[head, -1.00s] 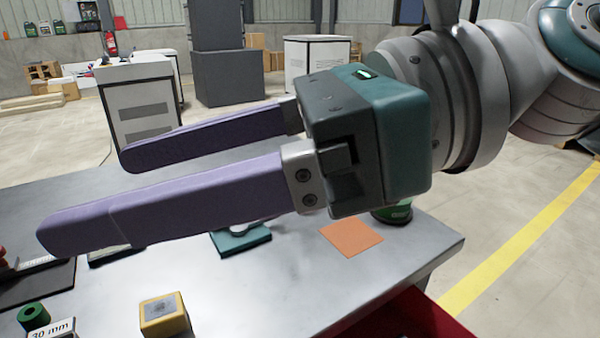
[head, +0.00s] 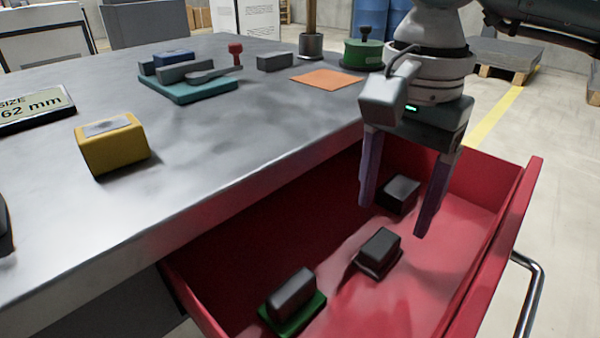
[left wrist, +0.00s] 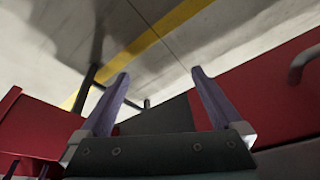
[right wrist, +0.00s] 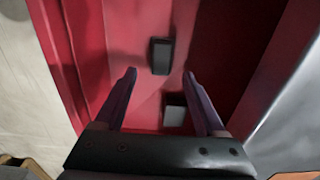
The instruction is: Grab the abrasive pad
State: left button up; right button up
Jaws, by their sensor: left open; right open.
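The open red drawer (head: 500,195) holds several dark blocks. One dark block (head: 292,292) sits on a green base at the near end. Another (head: 380,246) sits on a thin dark base in the middle. A third, grey-topped block (head: 400,192) lies farther back. I cannot tell for certain which is the abrasive pad. My right gripper (head: 392,220) points down into the drawer, open and empty, around the area of the back block. The right wrist view shows two blocks, one (right wrist: 161,56) just beyond the fingertips. My left gripper (left wrist: 160,75) is open and empty, outside the head view.
The grey table (head: 230,150) carries a yellow block (head: 110,145), a teal tray (head: 190,90) with tools, an orange square sheet (head: 328,79) and a green round container (head: 362,54). The drawer walls and table edge closely flank my right gripper.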

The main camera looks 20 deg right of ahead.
aim_at(381, 242)
jog(key=f, duration=0.1)
jog(key=f+b, duration=0.1)
jog(key=f, duration=0.3)
jog(key=shift+a+f, duration=0.2)
jog(key=shift+a, duration=0.05)
grip_shut()
dwell(0.4)
